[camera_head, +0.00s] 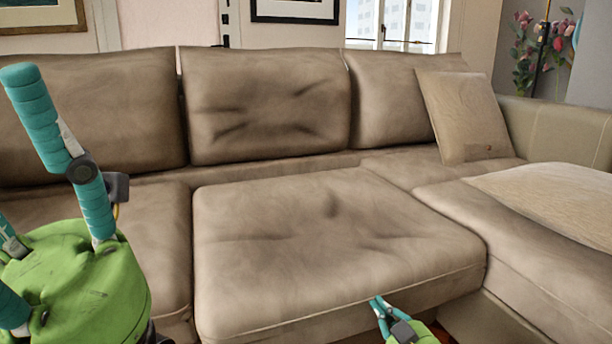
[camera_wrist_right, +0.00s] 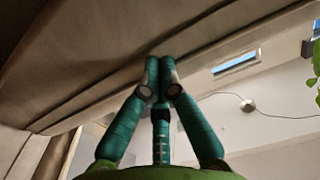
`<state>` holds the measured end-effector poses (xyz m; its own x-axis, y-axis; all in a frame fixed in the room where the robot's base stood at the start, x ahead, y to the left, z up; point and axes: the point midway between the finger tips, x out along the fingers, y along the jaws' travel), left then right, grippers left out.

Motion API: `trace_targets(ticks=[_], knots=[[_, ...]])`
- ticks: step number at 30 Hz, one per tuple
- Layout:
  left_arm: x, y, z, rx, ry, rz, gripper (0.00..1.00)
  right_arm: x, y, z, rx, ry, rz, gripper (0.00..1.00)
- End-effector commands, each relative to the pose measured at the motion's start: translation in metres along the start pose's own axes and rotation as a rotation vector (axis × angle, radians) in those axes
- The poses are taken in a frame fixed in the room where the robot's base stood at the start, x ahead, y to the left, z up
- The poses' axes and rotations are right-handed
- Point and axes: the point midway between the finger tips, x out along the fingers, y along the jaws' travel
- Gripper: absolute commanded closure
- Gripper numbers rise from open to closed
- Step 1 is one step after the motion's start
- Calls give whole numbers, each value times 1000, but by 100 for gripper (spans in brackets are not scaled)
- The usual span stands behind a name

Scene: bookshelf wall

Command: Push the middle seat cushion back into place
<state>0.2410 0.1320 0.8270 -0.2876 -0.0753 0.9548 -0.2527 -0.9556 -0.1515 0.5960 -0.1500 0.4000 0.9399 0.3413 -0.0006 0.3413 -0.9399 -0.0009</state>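The brown middle seat cushion (camera_head: 330,235) sticks out forward of the sofa, with a strip of sofa base (camera_head: 265,172) bare between its back edge and the backrest. My right gripper (camera_head: 377,302) is at the cushion's front edge, right of its middle. In the right wrist view its fingertips (camera_wrist_right: 160,66) are together with nothing between them, and the brown upholstery (camera_wrist_right: 90,60) is close beyond them. I cannot tell whether they touch it. My left gripper (camera_head: 40,200) is at the left, over the left seat, with its teal fingers spread and empty.
The left seat cushion (camera_head: 140,225) lies beside the middle one. At the right are the chaise seat (camera_head: 510,240), a throw pillow (camera_head: 462,115) and a lighter blanket or cushion (camera_head: 560,195). Back cushions (camera_head: 265,105) line the rear.

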Motion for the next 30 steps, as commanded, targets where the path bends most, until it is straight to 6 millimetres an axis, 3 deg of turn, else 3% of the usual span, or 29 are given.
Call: trace_targets(ticks=[30], knots=[[-7,1,-2,-1,-1,0,60,62,0,-2,-1,4,0,100]])
